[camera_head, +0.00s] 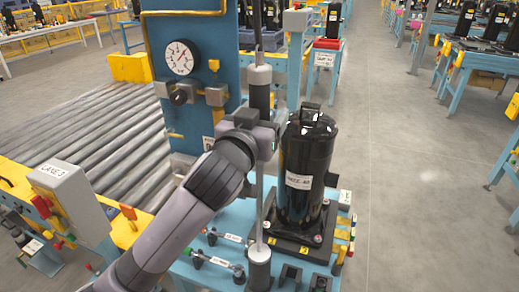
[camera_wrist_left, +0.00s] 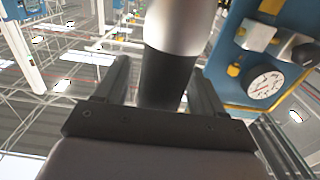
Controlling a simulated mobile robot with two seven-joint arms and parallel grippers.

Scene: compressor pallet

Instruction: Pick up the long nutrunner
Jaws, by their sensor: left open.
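The long nutrunner (camera_head: 259,190) stands upright as a tall thin tool, with silver and black sections above and a thin rod running down to a wider foot beside the black compressor (camera_head: 308,165). My left gripper (camera_head: 264,138) is at its upper part, just below the black section. In the left wrist view the nutrunner's black section (camera_wrist_left: 166,80) stands between the two open fingers, with a visible gap at the left finger. The gap at the right finger is hard to judge. The gripper hides part of the shaft in the head view. My right gripper is not in view.
The compressor sits close to the right of the nutrunner on a blue station (camera_head: 235,215) with small fittings. A blue panel with a gauge (camera_head: 182,57) stands behind on the left. A roller conveyor (camera_head: 90,135) lies left; the grey floor (camera_head: 410,190) at right is open.

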